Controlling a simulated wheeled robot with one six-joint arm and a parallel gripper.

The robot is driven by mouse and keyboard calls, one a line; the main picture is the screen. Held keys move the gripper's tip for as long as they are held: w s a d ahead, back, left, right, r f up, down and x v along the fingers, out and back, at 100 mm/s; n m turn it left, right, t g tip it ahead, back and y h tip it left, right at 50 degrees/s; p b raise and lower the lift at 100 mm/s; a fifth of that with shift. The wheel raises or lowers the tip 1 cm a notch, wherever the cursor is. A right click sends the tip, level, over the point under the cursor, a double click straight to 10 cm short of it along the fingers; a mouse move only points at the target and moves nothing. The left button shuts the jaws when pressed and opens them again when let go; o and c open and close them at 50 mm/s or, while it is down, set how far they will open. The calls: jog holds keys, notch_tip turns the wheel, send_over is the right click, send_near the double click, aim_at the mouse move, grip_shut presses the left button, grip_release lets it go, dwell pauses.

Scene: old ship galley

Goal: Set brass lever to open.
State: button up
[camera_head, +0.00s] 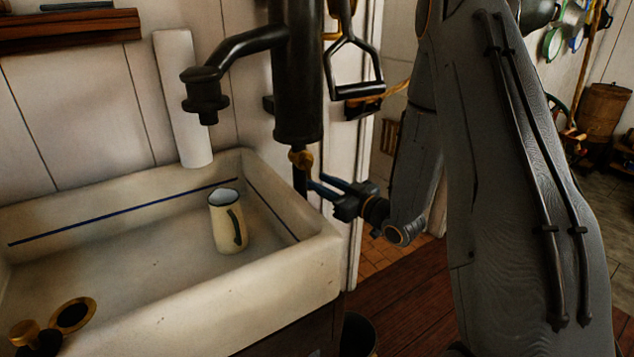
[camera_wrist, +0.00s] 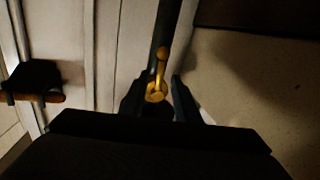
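The brass lever (camera_head: 300,157) sits on the dark pipe just below the black pump body (camera_head: 297,85), over the sink's right rim. In the wrist view the brass lever (camera_wrist: 156,90) shows a round hub with a short arm pointing up the picture along the pipe. My gripper (camera_head: 318,184) reaches in from the right, close to the pipe and a little below the lever. In the wrist view my gripper (camera_wrist: 162,77) has its two fingers apart, with the lever showing between them. I cannot tell whether either finger touches it.
A white sink (camera_head: 308,262) fills the left, with a cream jug (camera_head: 226,222) standing inside and a brass drain ring (camera_head: 73,315) at front left. The pump's black spout (camera_head: 205,95) hangs over the sink. A black D-shaped handle (camera_head: 357,75) hangs right of the pump.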

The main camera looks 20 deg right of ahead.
jog(key=v, duration=0.5)
jog(key=shift+s+d+b, duration=0.1)
jog(key=shift+s+b, duration=0.05)
jog(key=shift+b, duration=0.15)
